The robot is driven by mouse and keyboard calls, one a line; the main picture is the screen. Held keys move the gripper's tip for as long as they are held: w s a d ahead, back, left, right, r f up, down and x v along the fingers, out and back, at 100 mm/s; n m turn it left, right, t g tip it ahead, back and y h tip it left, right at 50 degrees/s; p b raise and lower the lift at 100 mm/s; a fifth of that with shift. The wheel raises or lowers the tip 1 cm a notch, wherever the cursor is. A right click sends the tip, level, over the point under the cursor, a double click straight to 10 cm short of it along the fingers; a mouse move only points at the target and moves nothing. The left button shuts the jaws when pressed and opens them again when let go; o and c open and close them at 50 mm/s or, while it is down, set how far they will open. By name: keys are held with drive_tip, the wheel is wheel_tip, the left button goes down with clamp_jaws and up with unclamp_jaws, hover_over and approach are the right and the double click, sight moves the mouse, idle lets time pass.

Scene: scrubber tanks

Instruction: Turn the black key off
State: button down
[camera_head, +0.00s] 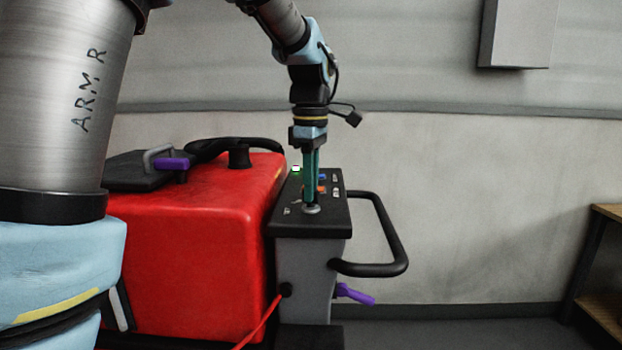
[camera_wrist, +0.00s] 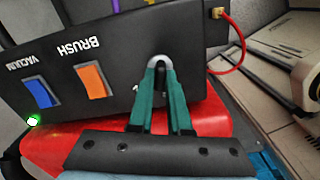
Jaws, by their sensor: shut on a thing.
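My gripper (camera_head: 311,202) points straight down at the black control panel (camera_head: 295,222) of the red scrubber machine. Its two teal fingers also show in the wrist view (camera_wrist: 159,72), where they close in at the key switch. The switch's grey round collar (camera_head: 312,210) sits just under the fingertips, and its rim shows above them in the wrist view (camera_wrist: 158,60). My gripper is shut on the black key, which is mostly hidden between the fingers; its turned angle cannot be read. A green light (camera_head: 296,169) glows on the panel, also in the wrist view (camera_wrist: 33,120).
A blue VACUUM switch (camera_wrist: 41,92) and an orange BRUSH switch (camera_wrist: 92,81) sit beside the key. The red tank (camera_head: 195,240) stands left of the panel. A black loop handle (camera_head: 393,235) and a purple lever (camera_head: 356,294) stick out right.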

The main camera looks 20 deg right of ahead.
drive_tip(key=shift+n+p, duration=0.7)
drive_tip(key=shift+n, duration=0.9)
drive_tip(key=c, duration=0.9)
unclamp_jaws()
drive_tip(key=shift+o, duration=0.2)
drive_tip(key=shift+r, duration=0.15)
wheel_tip(320, 180, up, 11)
drive_tip(key=b, duration=0.1)
drive_tip(key=shift+f, duration=0.2)
